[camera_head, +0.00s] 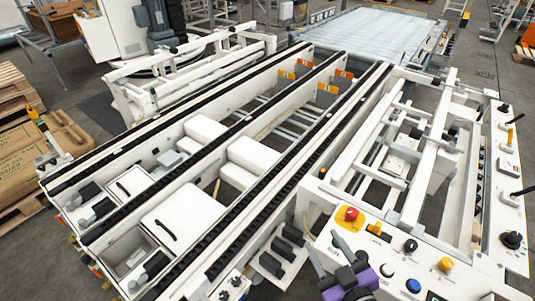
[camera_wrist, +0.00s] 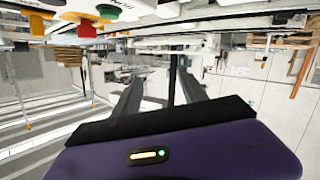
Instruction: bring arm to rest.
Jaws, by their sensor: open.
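My gripper (camera_head: 323,242) is at the bottom centre of the head view, with a purple body and two dark grey fingers. The fingers are spread apart with nothing between them. They are beside the left edge of a white control panel (camera_head: 385,262). In the wrist view my gripper (camera_wrist: 160,76) also shows open and empty, its fingers reaching away over the purple housing. The scene in that view looks upside down.
The panel carries a red emergency button (camera_head: 351,213), a yellow knob (camera_head: 446,264) and a blue button (camera_head: 413,285). A white conveyor frame with black roller rails (camera_head: 240,125) fills the left and middle. Stacked pallets (camera_head: 18,92) stand at far left.

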